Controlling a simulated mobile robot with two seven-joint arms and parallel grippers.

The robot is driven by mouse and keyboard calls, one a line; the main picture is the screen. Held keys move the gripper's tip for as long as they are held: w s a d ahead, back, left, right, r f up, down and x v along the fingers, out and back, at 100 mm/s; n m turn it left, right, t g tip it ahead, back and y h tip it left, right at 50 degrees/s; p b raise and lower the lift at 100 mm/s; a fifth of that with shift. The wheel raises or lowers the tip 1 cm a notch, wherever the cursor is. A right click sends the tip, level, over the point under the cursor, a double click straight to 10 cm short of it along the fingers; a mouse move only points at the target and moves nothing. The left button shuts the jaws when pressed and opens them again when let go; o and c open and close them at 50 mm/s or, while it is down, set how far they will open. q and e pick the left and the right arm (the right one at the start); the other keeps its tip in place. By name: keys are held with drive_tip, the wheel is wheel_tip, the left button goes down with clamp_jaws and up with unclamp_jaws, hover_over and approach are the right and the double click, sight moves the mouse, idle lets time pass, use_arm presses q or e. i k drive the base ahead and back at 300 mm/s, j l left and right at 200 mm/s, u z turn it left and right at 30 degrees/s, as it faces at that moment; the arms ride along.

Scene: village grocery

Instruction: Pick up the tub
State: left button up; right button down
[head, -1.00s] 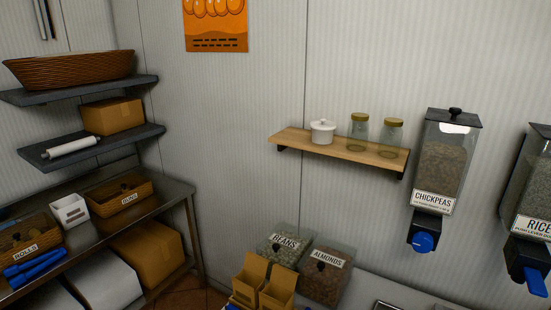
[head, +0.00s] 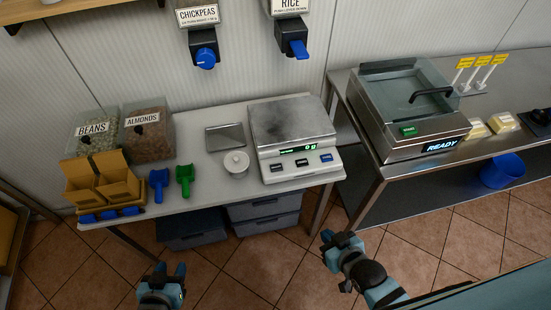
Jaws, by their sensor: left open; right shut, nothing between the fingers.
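A small white lidded tub (head: 236,164) with a knob on top stands upright on the light counter (head: 215,203), left of the scale and in front of a flat grey plate. My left gripper (head: 171,269) is open and empty, below and in front of the counter's front edge in the picture. My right gripper (head: 336,240) is shut and empty, right of the counter's front right leg in the picture. Both grippers are apart from the tub.
A scale (head: 293,137) stands right of the tub. Blue (head: 158,183) and green (head: 185,178) scoops lie to its left, beside cardboard boxes (head: 100,185) and bins of beans (head: 95,133) and almonds (head: 148,132). A steel table (head: 362,123) with a sealing machine (head: 412,105) stands at right.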

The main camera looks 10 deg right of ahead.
sight(239, 174)
drive_tip(key=l+u, duration=0.1)
drive_tip(key=u, duration=1.35)
drive_tip(key=k+l+u, duration=0.1)
drive_tip(key=l, duration=0.3)
drive_tip(key=k+l+u, duration=0.1)
drive_tip(key=k+l, duration=0.2)
